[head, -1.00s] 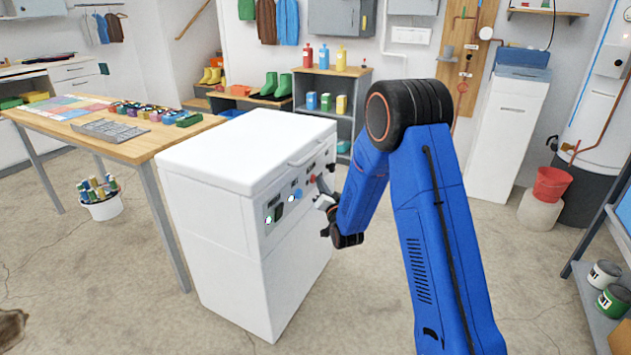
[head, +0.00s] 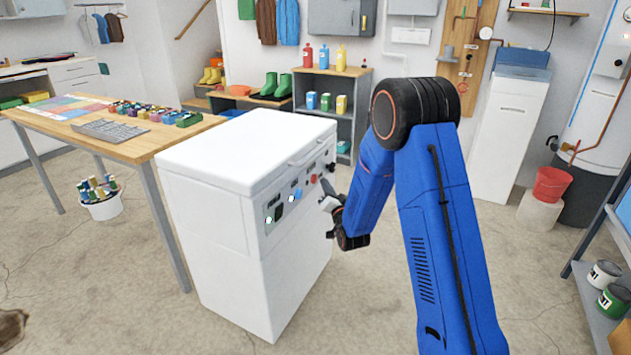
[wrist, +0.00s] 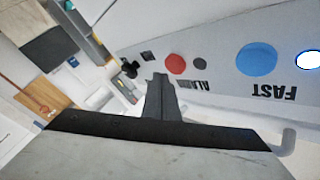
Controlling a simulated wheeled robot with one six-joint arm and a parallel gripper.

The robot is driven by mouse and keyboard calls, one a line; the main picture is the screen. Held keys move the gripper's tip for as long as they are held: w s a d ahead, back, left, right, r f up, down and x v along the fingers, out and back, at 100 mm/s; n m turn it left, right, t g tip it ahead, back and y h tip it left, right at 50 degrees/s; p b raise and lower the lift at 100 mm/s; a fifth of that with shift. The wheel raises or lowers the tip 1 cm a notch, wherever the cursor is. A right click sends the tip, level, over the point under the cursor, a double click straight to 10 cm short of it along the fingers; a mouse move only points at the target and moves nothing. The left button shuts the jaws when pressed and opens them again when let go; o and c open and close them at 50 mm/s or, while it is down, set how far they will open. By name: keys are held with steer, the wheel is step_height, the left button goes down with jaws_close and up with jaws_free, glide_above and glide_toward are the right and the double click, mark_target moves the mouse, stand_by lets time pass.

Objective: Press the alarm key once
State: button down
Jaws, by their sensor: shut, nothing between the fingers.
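The alarm key is a round red button on the white machine's front panel, seen in the wrist view (wrist: 175,64) and the head view (head: 313,178). The "ALARM" label (wrist: 192,84) is upside down in the wrist view and partly hidden by a finger. A small dark lamp (wrist: 200,63) sits beside the red button and looks unlit. My gripper (wrist: 160,78) is shut and empty. Its tips appear just beside the red button in the wrist view. In the head view my gripper (head: 326,186) is right of the panel, with a small gap showing.
A blue "FAST" button (wrist: 257,59) with a lit white lamp (wrist: 308,60) is beside the alarm key. A black knob (wrist: 130,68) is on its other side. The white machine (head: 235,215) has a handle bar (head: 308,150) above the panel.

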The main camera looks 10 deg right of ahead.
steer(key=shift+s+d, duration=0.7)
steer(key=shift+d, duration=0.25)
steer(key=shift+s+d, duration=0.7)
steer(key=shift+d, duration=0.25)
steer(key=s+d+r+n+g+h, duration=0.1)
steer(key=s+d+r+g, duration=0.1)
steer(key=s+r+g, duration=0.5)
steer(key=s+d+r+n+h, duration=0.25)
steer(key=s+r, duration=0.25)
steer(key=s, duration=0.6)
steer(key=s+d+n+g, duration=0.1)
steer(key=s+g, duration=0.6)
steer(key=s, duration=2.9)
steer(key=shift+s+d+f+n+g, duration=0.2)
steer(key=shift+d+f+n+g, duration=0.1)
steer(key=shift+n, duration=0.25)
